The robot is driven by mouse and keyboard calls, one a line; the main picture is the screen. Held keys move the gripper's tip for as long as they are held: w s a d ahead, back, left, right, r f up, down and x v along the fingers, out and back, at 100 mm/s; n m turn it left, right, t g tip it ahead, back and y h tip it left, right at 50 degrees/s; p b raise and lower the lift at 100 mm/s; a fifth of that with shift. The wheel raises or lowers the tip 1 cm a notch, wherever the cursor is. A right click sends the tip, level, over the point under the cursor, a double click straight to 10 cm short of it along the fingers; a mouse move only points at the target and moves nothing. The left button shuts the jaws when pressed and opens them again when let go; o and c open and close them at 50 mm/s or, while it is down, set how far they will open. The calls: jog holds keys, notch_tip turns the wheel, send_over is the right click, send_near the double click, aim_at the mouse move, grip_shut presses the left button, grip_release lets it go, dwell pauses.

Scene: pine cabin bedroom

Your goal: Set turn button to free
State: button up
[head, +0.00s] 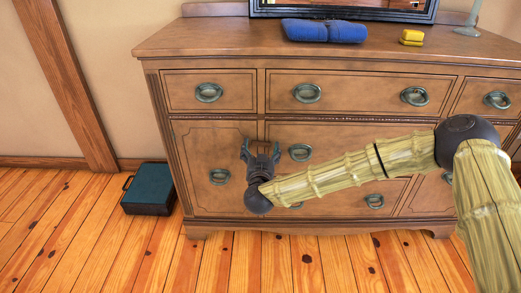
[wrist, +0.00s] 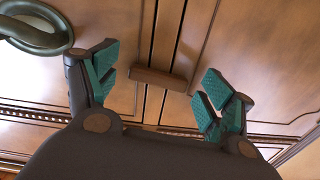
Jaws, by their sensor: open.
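The turn button is a small brown wooden bar (wrist: 158,79) in the wrist view. It lies crosswise over the narrow upright strip and seams between two front panels of the dresser (head: 215,140), slightly tilted in the picture. My gripper (head: 261,146) is in front of the dresser, near the top of the left door, and hides the button in the head view. In the wrist view my gripper (wrist: 163,86) is open, with its green-padded fingers on either side of the bar. Nothing is between the pads except the view of the bar; contact cannot be told.
A ring pull (wrist: 35,28) shows near my left finger in the wrist view. Several other pulls, such as one on the left door (head: 219,176), stick out of the dresser. A teal case (head: 148,188) stands on the floor at left. A blue bundle (head: 324,31) lies on top.

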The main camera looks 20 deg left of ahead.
jog(key=c, duration=1)
jog(key=m+p, duration=0.2)
jog(key=m, duration=0.1)
jog(key=shift+r, duration=0.15)
jog(key=m+p, duration=0.1)
jog(key=m, duration=0.3)
jog(key=shift+a+p, duration=0.1)
jog(key=shift+p, duration=0.25)
jog(key=m, duration=0.4)
jog(key=shift+s+m+p, duration=0.1)
jog(key=shift+m+p, duration=0.3)
jog(key=shift+m, duration=1.8)
